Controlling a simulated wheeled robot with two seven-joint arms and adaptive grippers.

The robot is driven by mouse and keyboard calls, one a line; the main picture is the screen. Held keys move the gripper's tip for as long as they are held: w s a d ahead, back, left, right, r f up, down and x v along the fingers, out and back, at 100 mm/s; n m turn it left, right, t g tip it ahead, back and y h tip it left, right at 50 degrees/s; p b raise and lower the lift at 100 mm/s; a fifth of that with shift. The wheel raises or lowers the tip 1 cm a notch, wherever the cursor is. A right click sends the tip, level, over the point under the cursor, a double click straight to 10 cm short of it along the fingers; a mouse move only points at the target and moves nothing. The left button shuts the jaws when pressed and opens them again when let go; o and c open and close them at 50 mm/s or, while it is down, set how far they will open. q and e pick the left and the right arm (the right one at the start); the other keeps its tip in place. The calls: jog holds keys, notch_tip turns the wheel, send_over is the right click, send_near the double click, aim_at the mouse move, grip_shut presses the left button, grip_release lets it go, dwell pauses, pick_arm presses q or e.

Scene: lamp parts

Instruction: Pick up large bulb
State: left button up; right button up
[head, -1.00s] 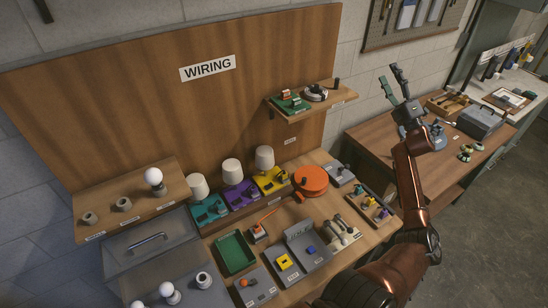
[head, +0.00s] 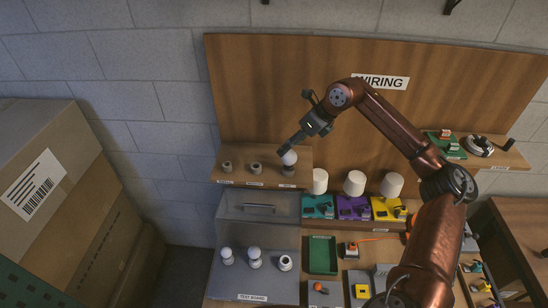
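A round white bulb (head: 289,158), which looks like the large bulb, stands upright in the rightmost holder of the small wooden shelf (head: 232,157) at the left. My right gripper (head: 293,118) comes in from the right in front of the wiring panel. Its fingers are spread apart and nothing shows between them. The lower finger is at the top of the bulb and partly overlaps it; I cannot tell whether they touch. My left gripper is not in view.
Two empty holders (head: 256,168) sit left of the bulb. Below, the grey test board (head: 231,284) carries two white bulbs (head: 254,254) and an empty white socket (head: 286,263). White lamp shades (head: 354,184) stand to the right. Boxes (head: 60,200) are stacked at far left.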

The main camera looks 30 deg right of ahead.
aim_at(291, 153)
jog(key=shift+w+d+f+g+h, duration=0.15)
jog(key=shift+d+f+g+h, duration=0.15)
jog(key=shift+d+f+h, duration=0.75)
jog(key=p+x, duration=0.3)
jog(key=x, duration=0.3)
jog(key=shift+w+a, duration=0.1)
jog(key=shift+a, duration=0.05)
jog(key=shift+w+a+f, duration=0.1)
jog(key=shift+w+f, duration=0.15)
jog(key=shift+f, duration=0.25)
jog(key=shift+c, duration=0.6)
jog(key=c, duration=1)
